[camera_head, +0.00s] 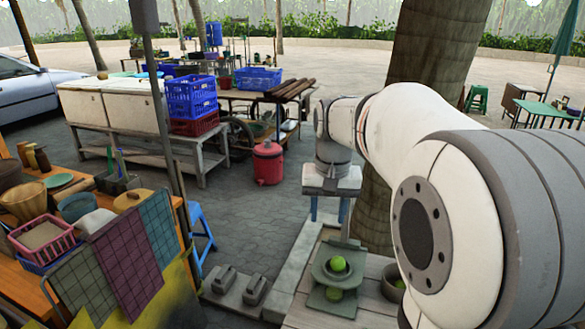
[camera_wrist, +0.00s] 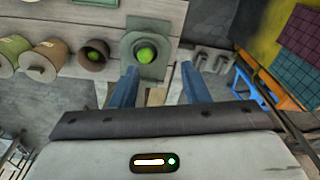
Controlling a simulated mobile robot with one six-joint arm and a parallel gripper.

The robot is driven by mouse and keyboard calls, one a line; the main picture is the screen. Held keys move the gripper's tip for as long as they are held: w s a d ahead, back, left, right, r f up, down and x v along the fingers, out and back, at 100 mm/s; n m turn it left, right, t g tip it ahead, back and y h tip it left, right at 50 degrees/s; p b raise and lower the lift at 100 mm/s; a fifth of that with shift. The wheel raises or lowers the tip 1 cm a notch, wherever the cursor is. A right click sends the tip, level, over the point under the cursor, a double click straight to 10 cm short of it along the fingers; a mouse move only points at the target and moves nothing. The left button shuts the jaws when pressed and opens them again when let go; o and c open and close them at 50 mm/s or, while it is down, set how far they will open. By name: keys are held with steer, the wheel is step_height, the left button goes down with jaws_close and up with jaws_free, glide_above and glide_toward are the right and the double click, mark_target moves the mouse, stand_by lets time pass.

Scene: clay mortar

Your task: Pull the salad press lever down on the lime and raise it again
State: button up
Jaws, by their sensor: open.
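The grey-green press (camera_head: 322,300) stands on a plank-topped surface in the lower middle of the head view. I cannot clearly make out the lever. My gripper (camera_head: 328,212) points down above and behind the press. Its two blue fingers are apart and empty, also in the wrist view (camera_wrist: 160,76).
A dark bowl (camera_wrist: 88,65) with a green fruit stands beside the press. Lidded pots (camera_wrist: 43,62) stand farther along. Grey blocks (camera_head: 222,280) lie left of the press. A table with baskets and tiles is at left; a red cooler (camera_head: 267,163) stands behind on the paving.

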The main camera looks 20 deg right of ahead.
steer(key=w+d+r+m+p, duration=0.1)
steer(key=w+d+r, duration=0.1)
steer(key=w, duration=0.1)
steer(key=w+d+r+m+p, duration=0.1)
steer(key=w+d, duration=0.2)
steer(key=w+d+r+g+p, duration=0.1)
steer(key=w+d+r, duration=0.1)
steer(key=w+d, duration=0.1)
steer(key=shift+w+d+r+m, duration=0.15)
steer(key=shift+d+r+m, duration=0.15)
steer(key=shift+m, duration=0.1)
steer(key=shift+w+d, duration=0.15)
steer(key=shift+d, duration=0.05)
step_height(320, 180, down, 8)
steer(key=shift+r+p, duration=0.1)
steer(key=shift+p, duration=0.2)
steer(key=c, duration=0.9)
jaws_close()
